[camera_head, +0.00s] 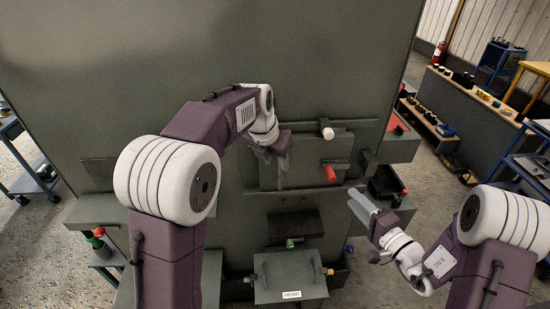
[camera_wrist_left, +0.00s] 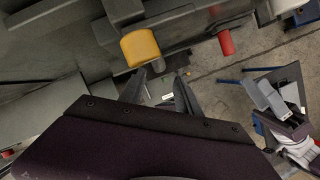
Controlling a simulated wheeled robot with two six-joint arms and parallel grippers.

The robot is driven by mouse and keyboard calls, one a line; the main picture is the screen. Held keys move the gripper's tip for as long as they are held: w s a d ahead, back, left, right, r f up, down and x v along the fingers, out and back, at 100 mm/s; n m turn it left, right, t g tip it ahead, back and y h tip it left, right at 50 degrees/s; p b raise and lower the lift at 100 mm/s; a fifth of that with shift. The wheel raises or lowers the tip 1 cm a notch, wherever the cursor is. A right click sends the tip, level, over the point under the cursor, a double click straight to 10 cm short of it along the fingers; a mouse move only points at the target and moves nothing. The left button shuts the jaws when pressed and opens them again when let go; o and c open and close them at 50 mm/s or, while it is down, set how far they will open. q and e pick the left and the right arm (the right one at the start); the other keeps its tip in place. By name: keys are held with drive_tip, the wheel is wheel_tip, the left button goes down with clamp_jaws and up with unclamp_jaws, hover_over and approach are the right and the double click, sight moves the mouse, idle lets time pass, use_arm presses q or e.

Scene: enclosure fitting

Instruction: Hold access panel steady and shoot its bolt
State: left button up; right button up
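The access panel (camera_head: 300,152) is a grey-green raised plate on the front of the large enclosure. A pale knob (camera_head: 327,131) sits at its top edge, and a red knob (camera_head: 330,173) sits on its lower right; I cannot tell which belongs to the bolt. My left gripper (camera_head: 277,168) is at the panel's left side. In the left wrist view its fingers (camera_wrist_left: 160,92) are apart with nothing seen between them; a yellow knob (camera_wrist_left: 140,47) and a red knob (camera_wrist_left: 226,42) show beyond. My right gripper (camera_head: 362,208) is free of the panel, below and right of it; its finger gap is unclear.
A box labelled FRONT (camera_head: 290,278) juts out below the panel. A ledge (camera_head: 95,209) sticks out at left, and a dark tray (camera_head: 385,186) at right. A shelf with parts (camera_head: 470,90) stands at back right. Open floor lies right of the enclosure.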

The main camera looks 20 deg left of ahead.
sight(279, 170)
use_arm(q)
drive_tip(key=x, duration=0.8)
drive_tip(key=shift+r, duration=0.1)
clamp_jaws()
idle(1.0)
